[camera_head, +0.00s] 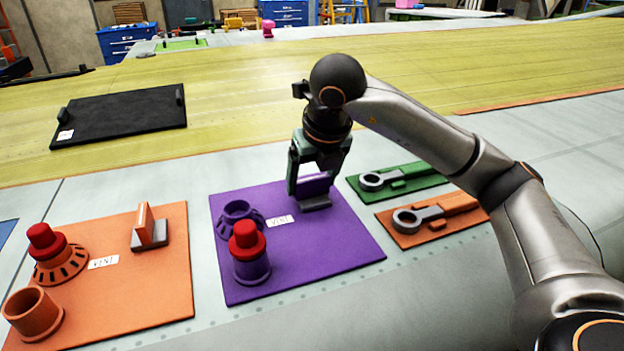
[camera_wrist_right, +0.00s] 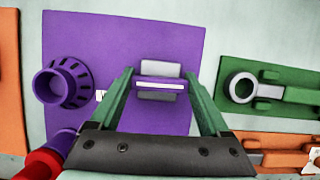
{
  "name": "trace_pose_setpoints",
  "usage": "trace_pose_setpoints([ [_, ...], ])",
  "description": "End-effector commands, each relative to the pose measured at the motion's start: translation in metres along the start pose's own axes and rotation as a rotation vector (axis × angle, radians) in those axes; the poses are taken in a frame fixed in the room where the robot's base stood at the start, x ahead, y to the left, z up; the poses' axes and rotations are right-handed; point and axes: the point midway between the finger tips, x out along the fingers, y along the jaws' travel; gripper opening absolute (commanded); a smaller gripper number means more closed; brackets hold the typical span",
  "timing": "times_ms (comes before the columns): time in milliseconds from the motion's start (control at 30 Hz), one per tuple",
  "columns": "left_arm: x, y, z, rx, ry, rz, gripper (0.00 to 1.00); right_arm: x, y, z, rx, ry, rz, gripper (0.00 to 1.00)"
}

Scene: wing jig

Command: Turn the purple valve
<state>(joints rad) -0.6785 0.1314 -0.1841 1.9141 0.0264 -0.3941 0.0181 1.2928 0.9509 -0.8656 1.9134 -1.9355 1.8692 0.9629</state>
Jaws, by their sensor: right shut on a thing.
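A purple panel (camera_head: 340,245) lies on the pale surface near the middle of the head view. On its far right part stands the purple valve (camera_head: 314,184), a bar-shaped handle on a grey base. In the right wrist view the valve's bar (camera_wrist_right: 160,84) lies across the picture between my green fingers. My right gripper (camera_head: 315,187) comes down on it from above and is shut on the bar's two ends. The fingers hide parts of the valve in the head view. My left gripper is not in view.
The purple panel also bears a purple slotted ring (camera_head: 238,212) and a red-topped purple cylinder (camera_head: 250,262). An orange panel (camera_head: 165,290) with similar parts lies left. Green (camera_head: 420,186) and orange (camera_head: 400,238) tool holders lie right. A black panel (camera_head: 120,118) lies farther back.

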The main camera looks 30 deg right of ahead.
Motion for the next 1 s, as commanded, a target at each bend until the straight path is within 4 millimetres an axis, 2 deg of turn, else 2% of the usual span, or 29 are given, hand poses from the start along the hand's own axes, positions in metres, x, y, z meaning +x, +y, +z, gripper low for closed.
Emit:
trace_pose_setpoints([
  [633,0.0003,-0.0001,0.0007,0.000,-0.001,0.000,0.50,-0.0004,-0.0006,0.0006,0.050,-0.001,-0.020,0.24],
  [667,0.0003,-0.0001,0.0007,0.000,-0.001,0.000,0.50,-0.0004,-0.0006,0.0006,0.050,0.000,-0.020,0.82],
  [833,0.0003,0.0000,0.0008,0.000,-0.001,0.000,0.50,-0.0003,-0.0005,0.0004,0.048,0.000,-0.019,1.00],
  [1000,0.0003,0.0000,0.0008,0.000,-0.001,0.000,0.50,-0.0001,-0.0003,0.0002,0.046,0.000,-0.019,1.00],
])
